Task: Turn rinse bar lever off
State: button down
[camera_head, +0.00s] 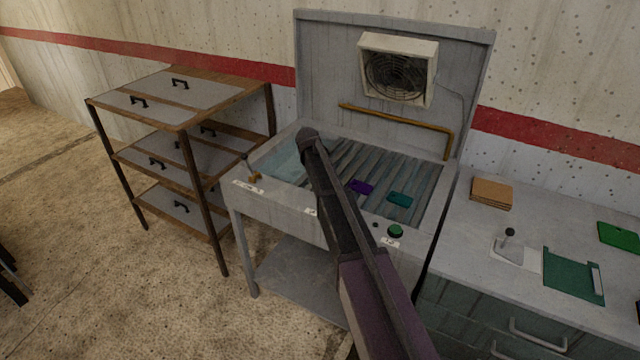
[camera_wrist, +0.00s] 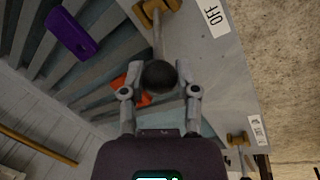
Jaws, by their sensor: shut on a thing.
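A lever with a black ball knob (camera_wrist: 160,75) shows in the wrist view. Its thin shaft runs up to a brass valve (camera_wrist: 157,12) at the sink edge, beside a white label (camera_wrist: 213,16) reading OFF. My gripper (camera_wrist: 160,92) has its two fingers on either side of the knob and is shut on it. In the head view my arm hides this lever and my gripper. A second brass valve (camera_wrist: 237,138) with its own label (camera_wrist: 258,130) stands further along the edge; in the head view a lever (camera_head: 250,171) shows at the left.
The grey sink (camera_head: 287,205) has a ribbed bed with a purple piece (camera_head: 361,187) and a teal piece (camera_head: 400,199). An orange piece (camera_wrist: 130,82) lies behind the knob. A drawer rack (camera_head: 180,125) stands left, a counter (camera_head: 470,245) right.

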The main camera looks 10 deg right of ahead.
jog(key=shift+a, duration=0.15)
jog(key=shift+c, duration=1.7)
grip_release()
jog(key=shift+w, duration=0.1)
jog(key=shift+s, duration=0.25)
jog(key=s+d+m+y, duration=0.2)
jog(key=s+m, duration=0.1)
jog(key=s, duration=3)
jog(key=shift+s+d+f+m+g+y, duration=0.25)
jog(key=shift+s+m+g+y, duration=0.05)
jog(key=shift+s+m, duration=0.1)
jog(key=shift+w, duration=0.1)
